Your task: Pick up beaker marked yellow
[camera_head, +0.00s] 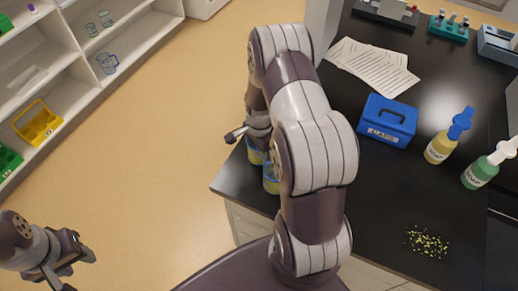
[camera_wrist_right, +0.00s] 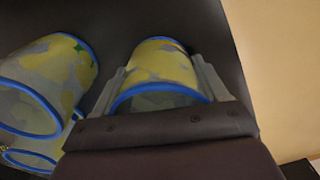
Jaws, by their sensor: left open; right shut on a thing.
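My right gripper (camera_wrist_right: 160,88) is shut on a clear beaker (camera_wrist_right: 160,65) with a blue rim and yellowish patches, between its two fingers in the right wrist view. A similar, larger-looking beaker (camera_wrist_right: 45,80) is to its left, and part of a third blue-rimmed vessel (camera_wrist_right: 30,160) shows below that. In the head view, two yellow and blue beakers (camera_head: 271,181) (camera_head: 256,154) show at the bench's left edge, partly hidden by my right arm. I cannot read a mark telling which is the yellow one. My left gripper (camera_head: 72,262) is open and empty, low at the left, away from the bench.
The black bench (camera_head: 385,190) holds a blue box (camera_head: 388,121), papers (camera_head: 372,66), a yellow bottle (camera_head: 440,146), a green bottle (camera_head: 482,172) and scattered yellow bits (camera_head: 428,242). White shelves (camera_head: 80,60) with glassware stand at the left. The floor between is clear.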

